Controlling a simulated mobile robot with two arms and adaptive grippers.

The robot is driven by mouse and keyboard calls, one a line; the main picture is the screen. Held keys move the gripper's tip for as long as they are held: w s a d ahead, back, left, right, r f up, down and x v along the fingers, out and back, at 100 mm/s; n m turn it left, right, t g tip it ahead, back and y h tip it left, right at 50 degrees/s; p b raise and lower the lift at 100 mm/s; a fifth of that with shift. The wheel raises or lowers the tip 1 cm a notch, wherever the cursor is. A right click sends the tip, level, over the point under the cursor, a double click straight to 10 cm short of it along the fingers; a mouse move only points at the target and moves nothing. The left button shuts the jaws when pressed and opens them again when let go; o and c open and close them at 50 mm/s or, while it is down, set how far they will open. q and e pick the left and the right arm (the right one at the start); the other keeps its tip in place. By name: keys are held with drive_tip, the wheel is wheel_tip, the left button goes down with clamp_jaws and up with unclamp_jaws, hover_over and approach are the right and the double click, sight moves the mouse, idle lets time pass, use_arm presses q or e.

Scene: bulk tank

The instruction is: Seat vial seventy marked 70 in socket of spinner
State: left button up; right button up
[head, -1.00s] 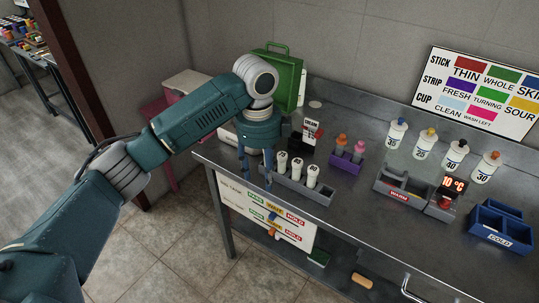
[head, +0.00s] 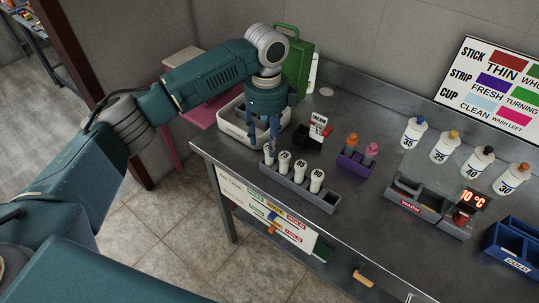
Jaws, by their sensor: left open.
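Several white-capped vials (head: 300,171) stand upright in a long grey rack (head: 322,200) near the table's front edge. Their dark numbers are too small to read surely, so I cannot tell which is marked 70. My left gripper (head: 263,142) points down, open and empty, at the left end of the rack. Its fingers are close to the leftmost vial (head: 268,155); I cannot tell if they touch. A white, open-topped unit (head: 232,131) stands behind and left of the gripper, which partly covers it. It may be the spinner; no socket is clear. My right gripper is out of view.
A black holder with a red-and-white card (head: 319,128), a purple rack (head: 354,162), a grey WARM block (head: 418,208) and a blue COLD bin (head: 512,246) stand on the table. White bottles (head: 445,147) line the back. A green case (head: 295,58) stands behind my left arm.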

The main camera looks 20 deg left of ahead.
sight(269, 158)
use_arm(q)
drive_tip(key=f, duration=0.1)
drive_tip(key=f+p, duration=0.1)
drive_tip(key=f, duration=0.1)
drive_tip(key=f+p, duration=0.1)
drive_tip(key=f, duration=0.1)
drive_tip(key=shift+w+d, duration=0.2)
drive_tip(key=shift+d, duration=0.05)
drive_tip(key=shift+f, duration=0.15)
drive_tip(key=shift+c, duration=0.2)
clamp_jaws()
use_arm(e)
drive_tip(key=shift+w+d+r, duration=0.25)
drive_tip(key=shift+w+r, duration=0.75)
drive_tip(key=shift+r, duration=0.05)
